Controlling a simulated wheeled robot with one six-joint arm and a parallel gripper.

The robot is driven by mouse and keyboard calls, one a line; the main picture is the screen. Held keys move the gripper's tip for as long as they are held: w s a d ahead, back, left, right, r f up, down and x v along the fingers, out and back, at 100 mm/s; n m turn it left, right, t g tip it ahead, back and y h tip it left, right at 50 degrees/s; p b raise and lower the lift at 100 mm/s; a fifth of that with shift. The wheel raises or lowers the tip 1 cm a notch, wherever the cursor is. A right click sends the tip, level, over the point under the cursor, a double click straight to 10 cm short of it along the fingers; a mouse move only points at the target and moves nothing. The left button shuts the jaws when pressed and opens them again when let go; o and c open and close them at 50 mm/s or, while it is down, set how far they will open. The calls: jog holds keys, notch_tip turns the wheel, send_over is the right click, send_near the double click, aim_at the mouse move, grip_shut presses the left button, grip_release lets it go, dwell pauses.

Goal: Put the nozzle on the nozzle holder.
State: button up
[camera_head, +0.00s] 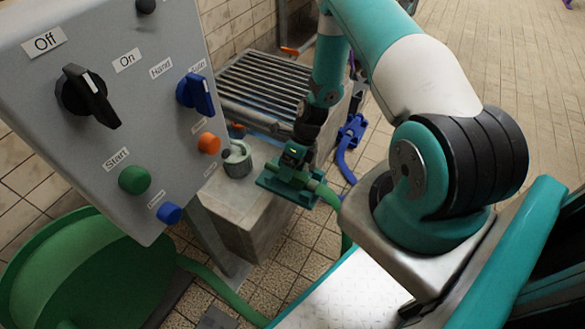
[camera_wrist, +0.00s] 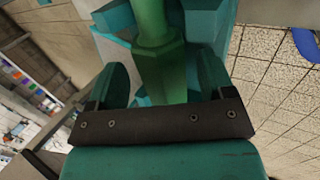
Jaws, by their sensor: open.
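The green nozzle (camera_wrist: 160,75) lies between the two fingers of my gripper (camera_head: 288,186) in the wrist view. The jaws are open around it, and its far end runs out of the top of that picture. In the head view a green hose (camera_head: 326,194) leads off to the right from my gripper and bends downward. A grey cup-like fitting with a pale rim (camera_head: 238,162), which may be the nozzle holder, stands on the concrete block, left of my gripper. My gripper hides much of the nozzle in the head view.
A grey control panel (camera_head: 120,110) with knobs and buttons fills the left. A metal grate (camera_head: 270,85) lies behind the concrete block (camera_head: 240,205). A green hose reel (camera_head: 80,270) stands at lower left. A blue curved fitting (camera_head: 350,135) is right of my gripper. Tiled floor lies open at upper right.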

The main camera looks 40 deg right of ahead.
jog(key=p+v, duration=0.4)
jog(key=v, duration=1.3)
jog(key=shift+d+p, duration=0.2)
jog(key=shift+p, duration=0.2)
jog(key=shift+r, duration=0.15)
jog(key=s+a+r+n+t+h, duration=0.1)
jog(key=a+r+n+h, duration=0.1)
jog(key=a+r+n, duration=0.6)
jog(key=s+a+r+n+t+h, duration=0.1)
jog(key=a+r+n+h, duration=0.15)
jog(key=r+n, duration=0.95)
jog(key=s+a+r+n+y+p, duration=0.1)
jog(key=s+a+r+n+y, duration=0.1)
jog(key=s+a+r+n, duration=0.55)
jog(key=s+a+r+n+y, duration=0.1)
jog(key=s+a+r+n, duration=0.4)
jog(key=s+a+n, duration=0.55)
notch_tip(320, 180, up, 25)
jog(key=w+n+p, duration=0.1)
jog(key=w+p, duration=0.1)
jog(key=p, duration=2.4)
jog(key=shift+a+r+g, duration=0.2)
jog(key=shift+a+g, duration=0.05)
jog(key=shift+g, duration=0.15)
